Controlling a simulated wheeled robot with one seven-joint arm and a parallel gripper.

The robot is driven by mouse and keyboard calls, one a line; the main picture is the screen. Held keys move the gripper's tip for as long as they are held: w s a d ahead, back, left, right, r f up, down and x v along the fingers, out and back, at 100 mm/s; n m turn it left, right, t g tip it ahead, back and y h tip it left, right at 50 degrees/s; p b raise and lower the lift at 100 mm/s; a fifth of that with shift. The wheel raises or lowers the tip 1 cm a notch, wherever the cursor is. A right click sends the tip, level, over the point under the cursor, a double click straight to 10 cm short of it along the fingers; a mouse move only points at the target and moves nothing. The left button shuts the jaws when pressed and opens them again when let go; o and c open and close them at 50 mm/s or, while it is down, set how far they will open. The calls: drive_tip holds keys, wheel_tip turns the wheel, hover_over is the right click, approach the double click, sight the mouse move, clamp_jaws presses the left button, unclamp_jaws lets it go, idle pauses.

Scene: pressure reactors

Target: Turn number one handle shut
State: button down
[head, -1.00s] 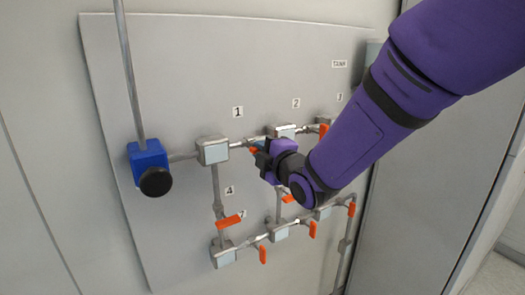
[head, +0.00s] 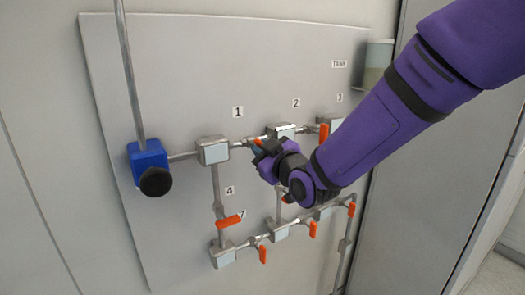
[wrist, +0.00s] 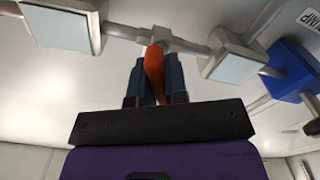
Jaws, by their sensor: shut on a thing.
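The number one handle is an orange lever (wrist: 155,72) on the pipe between the first two valve boxes. In the wrist view it lies lengthwise between the two dark fingers of my gripper (wrist: 157,82), which is shut on it. In the head view my gripper (head: 259,151) is at the upper pipe, right of and below the label 1 (head: 237,112). Only a small orange bit of the handle (head: 257,143) shows there; the fingers hide the rest.
A blue pump block with a black knob (head: 148,161) is at the left. Other orange handles sit close by: one at the upper right (head: 323,132), several on the lower pipes (head: 228,221). A tank (head: 377,62) is behind my arm.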

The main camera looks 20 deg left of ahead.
drive_tip(key=m, duration=0.5)
drive_tip(key=shift+f, duration=0.1)
idle(0.5)
drive_tip(key=c, duration=1.1)
unclamp_jaws()
drive_tip(key=shift+c, duration=0.2)
drive_tip(key=v, duration=1)
drive_tip(key=shift+s+d, duration=0.25)
drive_tip(key=shift+s, duration=0.1)
